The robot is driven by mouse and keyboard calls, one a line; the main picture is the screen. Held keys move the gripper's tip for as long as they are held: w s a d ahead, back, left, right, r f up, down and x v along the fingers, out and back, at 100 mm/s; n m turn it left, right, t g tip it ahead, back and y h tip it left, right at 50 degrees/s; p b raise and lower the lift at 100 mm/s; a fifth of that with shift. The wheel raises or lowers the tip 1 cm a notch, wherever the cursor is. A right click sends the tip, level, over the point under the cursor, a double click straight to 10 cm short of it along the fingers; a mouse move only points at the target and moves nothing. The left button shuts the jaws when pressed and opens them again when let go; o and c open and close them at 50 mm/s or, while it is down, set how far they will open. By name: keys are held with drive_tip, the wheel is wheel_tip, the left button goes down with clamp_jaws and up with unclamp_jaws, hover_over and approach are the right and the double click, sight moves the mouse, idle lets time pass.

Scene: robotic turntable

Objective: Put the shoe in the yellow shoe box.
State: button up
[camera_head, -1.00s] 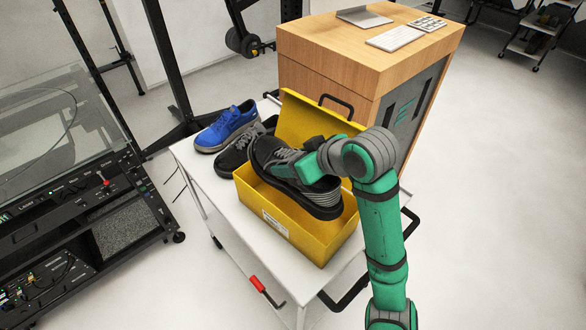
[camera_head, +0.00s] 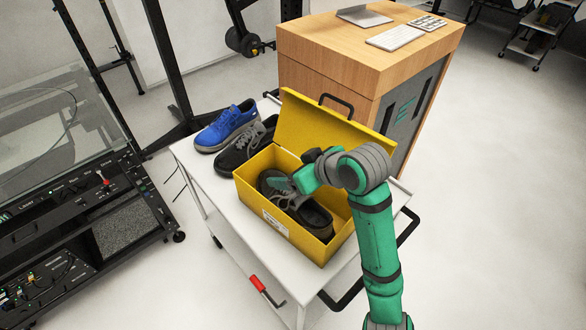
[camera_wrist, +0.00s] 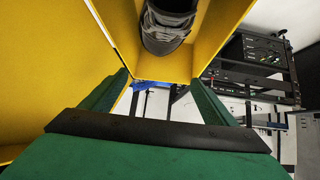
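The yellow shoe box (camera_head: 268,215) stands on the white cart with its lid (camera_head: 325,125) up. A dark grey shoe (camera_head: 314,219) lies inside the box. My gripper (camera_head: 276,187) is at the box, over part of that shoe, and hides some of it. In the wrist view the two green fingers (camera_wrist: 163,95) are spread apart with nothing held between them. The shoe (camera_wrist: 165,28) shows beyond them between yellow walls (camera_wrist: 212,45). A blue shoe (camera_head: 226,127) and a black shoe (camera_head: 240,152) stand on the cart beside the box.
The white cart (camera_head: 205,178) has black handles and a red grip (camera_head: 257,283). A wooden desk (camera_head: 350,48) stands behind the box. A black equipment rack (camera_head: 75,220) is at the left. Open floor lies at the right.

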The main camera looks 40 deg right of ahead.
drive_tip(key=shift+r, duration=0.1)
drive_tip(key=v, duration=1.2)
drive_tip(key=shift+r, duration=0.1)
idle(0.3)
